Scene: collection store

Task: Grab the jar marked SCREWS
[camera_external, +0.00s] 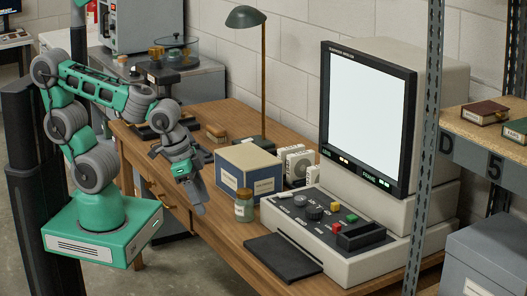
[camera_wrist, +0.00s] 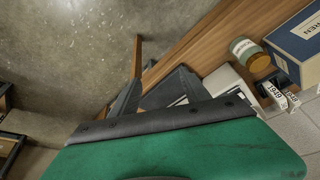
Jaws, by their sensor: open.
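A small glass jar (camera_external: 244,208) with a brown lid and a pale label stands on the wooden desk, in front of the blue and cream box. It also shows in the wrist view (camera_wrist: 242,48), at the upper right; its label is too small to read surely. My gripper (camera_external: 194,190) is open and empty, pointing down at the desk's front edge, left of the jar and apart from it. In the wrist view my gripper (camera_wrist: 152,92) has its dark fingers left of the jar.
The blue and cream box (camera_external: 250,172) stands close behind the jar. The microfilm reader (camera_external: 370,120) and its control panel (camera_external: 318,222) fill the right of the desk (camera_external: 217,222). A black pad (camera_external: 283,258) lies in front. White boxes (camera_external: 293,162) stand behind.

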